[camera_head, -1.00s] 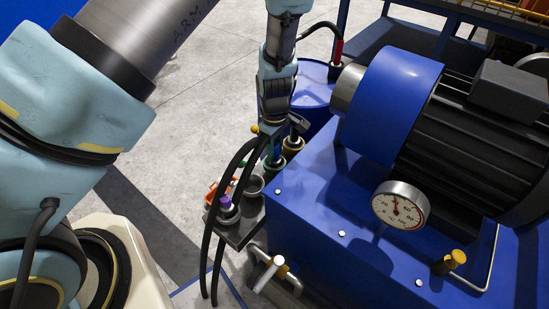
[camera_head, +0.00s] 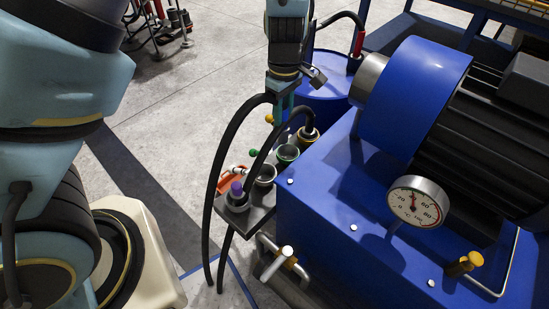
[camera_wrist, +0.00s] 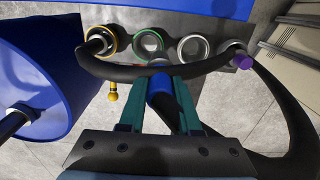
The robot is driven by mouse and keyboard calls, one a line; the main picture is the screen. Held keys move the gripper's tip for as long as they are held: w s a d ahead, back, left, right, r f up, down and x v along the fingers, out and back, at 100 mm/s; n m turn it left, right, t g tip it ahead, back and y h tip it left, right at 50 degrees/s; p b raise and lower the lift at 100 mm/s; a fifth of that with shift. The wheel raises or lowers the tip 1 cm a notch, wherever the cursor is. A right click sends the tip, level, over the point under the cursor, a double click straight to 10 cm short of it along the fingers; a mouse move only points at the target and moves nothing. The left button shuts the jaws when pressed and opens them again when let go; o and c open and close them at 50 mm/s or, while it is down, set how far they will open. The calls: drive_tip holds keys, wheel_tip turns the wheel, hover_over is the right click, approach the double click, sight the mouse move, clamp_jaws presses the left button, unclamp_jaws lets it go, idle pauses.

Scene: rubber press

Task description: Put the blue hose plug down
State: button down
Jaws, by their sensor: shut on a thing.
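My gripper (camera_head: 284,106) is shut on the blue hose plug (camera_wrist: 160,86), which hangs from a black hose. In the head view the plug is mostly hidden by the fingers and hoses. In the wrist view it sits between the green fingers (camera_wrist: 160,76). The gripper is apart from and above the grey socket rack (camera_head: 258,214). The rack holds a purple plug (camera_head: 236,190) at its near end and a yellow-ringed plug (camera_head: 309,133) at its far end. Two empty sockets lie between them, one with a green ring (camera_head: 287,153).
The blue press (camera_head: 330,230) with a dial gauge (camera_head: 416,201) stands right of the rack. A blue drum (camera_head: 320,85) stands behind the gripper. Black hoses loop down in front of the rack. A yellow-knobbed fitting (camera_wrist: 113,92) is close beside the fingers.

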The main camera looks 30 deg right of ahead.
drive_tip(key=s+a+b, duration=0.2)
drive_tip(key=a+b, duration=0.1)
drive_tip(key=a, duration=0.4)
drive_tip(key=shift+f+b, duration=0.85)
drive_tip(key=shift+f, duration=4.05)
drive_tip(key=shift+f, duration=0.3)
drive_tip(key=c, duration=0.6)
unclamp_jaws()
wheel_tip(320, 180, up, 13)
drive_tip(key=p, duration=0.2)
drive_tip(key=shift+f+p, duration=0.15)
drive_tip(key=shift+p, duration=0.15)
drive_tip(key=shift+a, duration=0.15)
